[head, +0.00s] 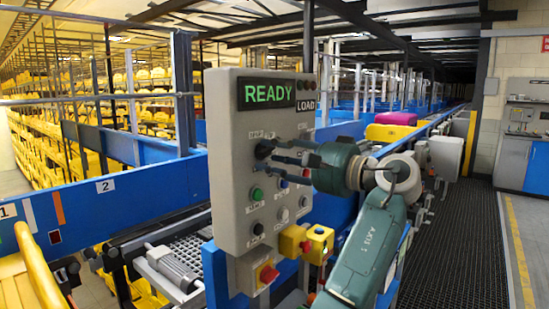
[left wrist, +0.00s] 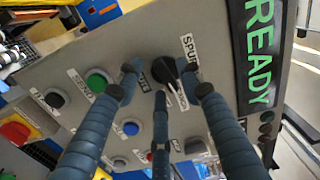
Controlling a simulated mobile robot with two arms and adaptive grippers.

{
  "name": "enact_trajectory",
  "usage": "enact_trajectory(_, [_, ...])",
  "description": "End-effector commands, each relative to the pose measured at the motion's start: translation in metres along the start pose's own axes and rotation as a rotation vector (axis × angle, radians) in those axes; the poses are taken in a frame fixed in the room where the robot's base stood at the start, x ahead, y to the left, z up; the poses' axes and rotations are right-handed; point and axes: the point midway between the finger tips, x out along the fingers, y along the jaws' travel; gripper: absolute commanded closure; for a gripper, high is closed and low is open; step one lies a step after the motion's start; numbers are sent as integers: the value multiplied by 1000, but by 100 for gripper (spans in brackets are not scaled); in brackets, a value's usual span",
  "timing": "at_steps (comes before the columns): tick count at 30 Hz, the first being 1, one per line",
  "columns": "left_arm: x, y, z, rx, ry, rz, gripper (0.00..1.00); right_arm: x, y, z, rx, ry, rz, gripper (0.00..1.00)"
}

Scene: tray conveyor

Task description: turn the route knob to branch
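The route knob is a black rotary knob (left wrist: 165,70) on the grey control panel (left wrist: 85,62), beside a white label reading SPUR. A second white label below it is partly covered and I cannot read it fully. The knob also shows dark at the fingertips in the head view. My left gripper (head: 272,150) is at the panel, its dark fingers pointing at the knob. In the left wrist view my left gripper (left wrist: 161,85) is open, with blue-grey fingers spread on either side of the knob and one below. Contact cannot be told. My right gripper is not in view.
The panel has a green READY display (head: 268,95), a green button (head: 257,193), other buttons, and a red stop button (head: 268,274) low down. A blue-sided conveyor (head: 130,205) runs behind the panel. A dark walkway mat (head: 465,245) lies clear at right.

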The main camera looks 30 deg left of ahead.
Motion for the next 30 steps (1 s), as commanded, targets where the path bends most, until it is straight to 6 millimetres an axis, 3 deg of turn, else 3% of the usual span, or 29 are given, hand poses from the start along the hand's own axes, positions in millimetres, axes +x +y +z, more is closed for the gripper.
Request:
enact_trajectory(8, [-12, -1, -1, 0, 2, -1, 62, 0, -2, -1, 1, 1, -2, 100])
enact_trajectory(21, [-99, 0, -1, 0, 2, 0, 62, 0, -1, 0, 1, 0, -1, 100])
enact_trajectory(30, [-120, 0, 0, 0, 1, 0, 62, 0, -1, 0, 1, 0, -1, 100])
